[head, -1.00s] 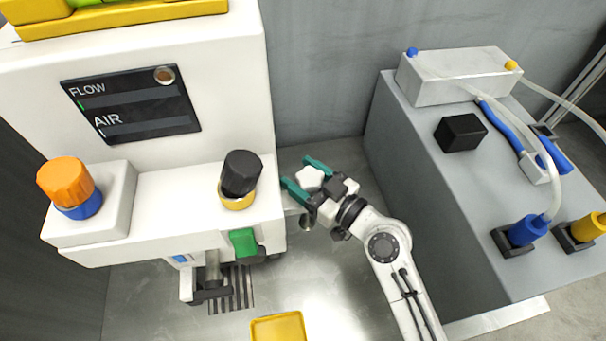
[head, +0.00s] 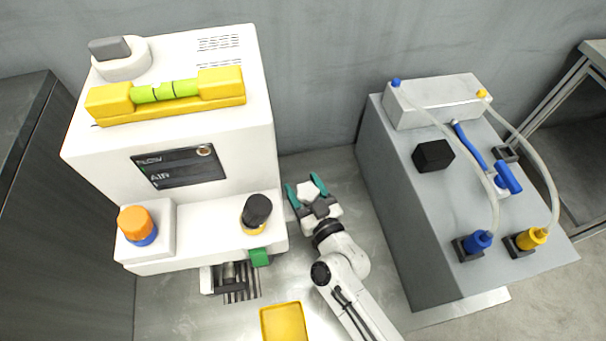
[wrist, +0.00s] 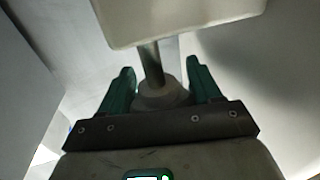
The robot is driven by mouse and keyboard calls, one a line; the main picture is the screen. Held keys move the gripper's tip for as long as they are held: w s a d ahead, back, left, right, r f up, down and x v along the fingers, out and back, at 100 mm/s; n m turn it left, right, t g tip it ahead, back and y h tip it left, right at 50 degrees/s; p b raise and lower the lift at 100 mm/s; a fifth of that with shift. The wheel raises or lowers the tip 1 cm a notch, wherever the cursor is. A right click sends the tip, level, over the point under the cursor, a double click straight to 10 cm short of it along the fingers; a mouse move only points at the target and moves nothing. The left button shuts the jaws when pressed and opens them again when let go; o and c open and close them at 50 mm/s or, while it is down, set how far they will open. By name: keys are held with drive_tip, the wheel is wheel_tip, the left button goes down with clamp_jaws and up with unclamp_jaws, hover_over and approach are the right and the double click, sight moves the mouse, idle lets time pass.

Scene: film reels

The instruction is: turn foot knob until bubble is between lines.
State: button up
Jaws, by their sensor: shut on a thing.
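The foot knob (wrist: 160,97) is a grey rounded piece on a metal stem under a white edge in the wrist view. My gripper (head: 305,186) has its teal fingers on both sides of it, low beside the machine's right side, and is shut on it. The fingers also show in the wrist view (wrist: 160,84). In the head view a pale piece sits between the fingers; the stem is hidden. A yellow spirit level (head: 221,88) lies on top of the white machine (head: 230,140). Its green vial (head: 165,90) has dark lines; the bubble's exact place is too small to tell.
The machine's front carries an orange knob (head: 135,222), a black knob (head: 257,210) and a green block (head: 260,257). A yellow tray (head: 284,322) lies on the floor. A grey bench (head: 400,215) with hoses stands at right, with a narrow floor gap between.

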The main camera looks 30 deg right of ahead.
drive_tip(key=shift+s+d+r+m+g+h+p, duration=0.15)
drive_tip(key=shift+m+h+p, duration=0.35)
drive_tip(key=shift+h+p, duration=0.5)
drive_tip(key=shift+w+d+r+m+g+h+p, duration=0.1)
drive_tip(key=shift+m+g+h+p, duration=0.15)
drive_tip(key=shift+m+h+p, duration=0.7)
drive_tip(key=shift+d+f+m+g+h+p, duration=0.1)
drive_tip(key=shift+f+m+g+h+p, duration=0.2)
drive_tip(key=shift+h+p, duration=0.7)
drive_tip(key=shift+s+f+m+g+h, duration=0.15)
drive_tip(key=shift+m+g+h, duration=0.15)
drive_tip(key=shift+m+h, duration=0.2)
drive_tip(key=o, duration=0.7)
drive_tip(key=shift+p, duration=0.3)
drive_tip(key=shift+s+a, duration=0.25)
drive_tip(key=shift+s, duration=0.1)
drive_tip(key=v, duration=1)
drive_tip(key=shift+d+p, duration=0.15)
drive_tip(key=shift+p, duration=0.25)
drive_tip(key=shift+o, duration=0.3)
